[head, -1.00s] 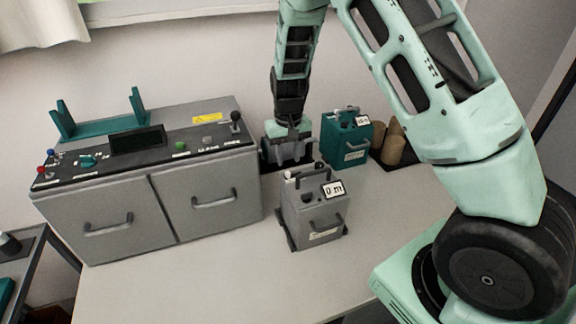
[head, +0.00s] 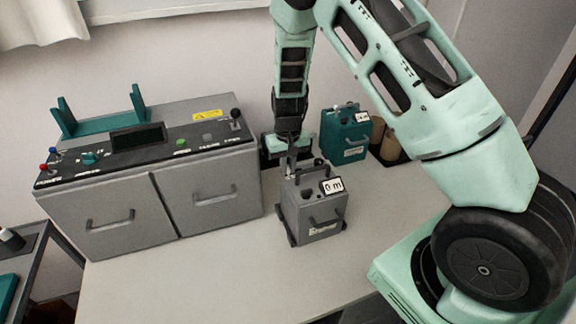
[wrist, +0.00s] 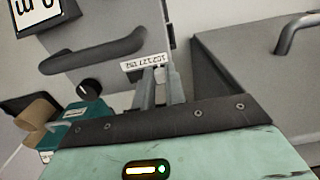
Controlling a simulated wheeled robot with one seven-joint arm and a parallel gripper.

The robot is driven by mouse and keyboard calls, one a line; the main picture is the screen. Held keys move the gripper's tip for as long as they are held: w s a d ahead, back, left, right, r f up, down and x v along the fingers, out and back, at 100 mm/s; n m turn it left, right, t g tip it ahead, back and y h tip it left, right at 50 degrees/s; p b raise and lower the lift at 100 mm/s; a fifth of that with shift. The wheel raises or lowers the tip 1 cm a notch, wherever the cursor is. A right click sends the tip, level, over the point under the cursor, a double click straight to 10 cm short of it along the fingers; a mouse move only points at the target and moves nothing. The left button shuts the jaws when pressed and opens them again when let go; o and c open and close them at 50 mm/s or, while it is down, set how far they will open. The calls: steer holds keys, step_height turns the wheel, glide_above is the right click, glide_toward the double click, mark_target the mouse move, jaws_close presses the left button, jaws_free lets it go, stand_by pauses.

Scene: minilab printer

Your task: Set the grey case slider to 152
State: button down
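The grey case (head: 316,214) stands upright on the table, with a "0 m" display (head: 332,186) and a carrying handle on top. In the wrist view the case's top (wrist: 110,27) is close, with a white scale label (wrist: 145,62) reading 102, 127, 152. My gripper (head: 291,168) points down at the back left of the case's top. In the wrist view its two fingers (wrist: 161,76) reach to just beside the label, near its 152 end, with a narrow gap between them. The slider's knob is hidden at the fingertips; I cannot tell whether they grip it.
A teal case (head: 345,133) stands behind to the right, with brown cylinders (head: 389,143) beside it. A large grey console (head: 150,185) with levers and buttons stands to the left. A dark knob (wrist: 90,87) is near the fingers. The table's front (head: 200,280) is clear.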

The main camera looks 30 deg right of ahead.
steer(key=d, duration=0.1)
steer(key=d+b, duration=0.1)
steer(key=d, duration=0.1)
steer(key=shift+s+d+f, duration=0.1)
steer(key=shift+s, duration=0.2)
steer(key=shift+s+d, duration=0.1)
steer(key=shift+d, duration=0.3)
steer(key=c, duration=1.4)
jaws_free()
steer(key=shift+c, duration=0.2)
steer(key=shift+r, duration=0.2)
step_height(320, 180, up, 17)
steer(key=b, duration=0.4)
steer(key=shift+r, duration=0.15)
